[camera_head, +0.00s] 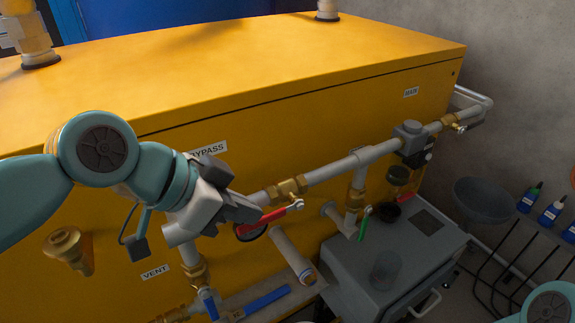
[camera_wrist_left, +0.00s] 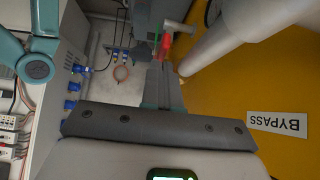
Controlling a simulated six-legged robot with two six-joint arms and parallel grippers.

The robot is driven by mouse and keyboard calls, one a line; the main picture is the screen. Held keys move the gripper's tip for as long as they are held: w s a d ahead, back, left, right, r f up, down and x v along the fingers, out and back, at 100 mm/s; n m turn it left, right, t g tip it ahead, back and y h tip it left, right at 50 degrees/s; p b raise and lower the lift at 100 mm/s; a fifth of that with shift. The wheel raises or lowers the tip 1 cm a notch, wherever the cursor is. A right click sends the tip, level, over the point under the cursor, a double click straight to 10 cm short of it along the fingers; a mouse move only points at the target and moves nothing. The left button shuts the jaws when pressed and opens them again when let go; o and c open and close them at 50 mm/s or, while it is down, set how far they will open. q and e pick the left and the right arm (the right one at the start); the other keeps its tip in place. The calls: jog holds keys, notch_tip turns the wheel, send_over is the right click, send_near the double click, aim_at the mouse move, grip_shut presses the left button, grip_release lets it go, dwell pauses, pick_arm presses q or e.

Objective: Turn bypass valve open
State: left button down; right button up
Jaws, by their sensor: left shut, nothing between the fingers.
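The bypass valve is a brass body (camera_head: 287,190) on a grey pipe, near the BYPASS label (camera_head: 207,150) on the yellow tank. Its red lever (camera_head: 268,217) points left and slightly down from the pivot. My left gripper (camera_head: 254,213) is shut and empty, with its tips at the lever's free end. I cannot tell whether they touch. In the left wrist view the shut fingers (camera_wrist_left: 163,88) point toward the red lever (camera_wrist_left: 166,42), and the BYPASS label (camera_wrist_left: 278,123) is at the right. My right gripper is out of view; only part of my right arm shows.
A blue lever (camera_head: 264,301) and a VENT label (camera_head: 155,272) are below. A green lever (camera_head: 365,222) and a grey box (camera_head: 385,265) are to the right. Pipes cross the tank's front close to my gripper. Bottles (camera_head: 550,212) stand at the far right.

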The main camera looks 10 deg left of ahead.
pick_arm(q)
jog(key=shift+d+f, duration=0.15)
dwell(0.5)
jog(key=shift+w+d, duration=0.15)
jog(key=shift+w, duration=0.05)
jog(key=shift+w+d+p, duration=0.3)
jog(key=shift+w+p, duration=0.05)
jog(key=shift+r, duration=0.3)
notch_tip(320, 180, up, 5)
jog(key=p, duration=0.4)
jog(key=shift+s+a+f+p, duration=0.1)
jog(key=shift+f+p, duration=0.05)
jog(key=shift+p, duration=0.15)
jog(key=s+a+f+p+v, duration=0.1)
jog(key=v, duration=0.8)
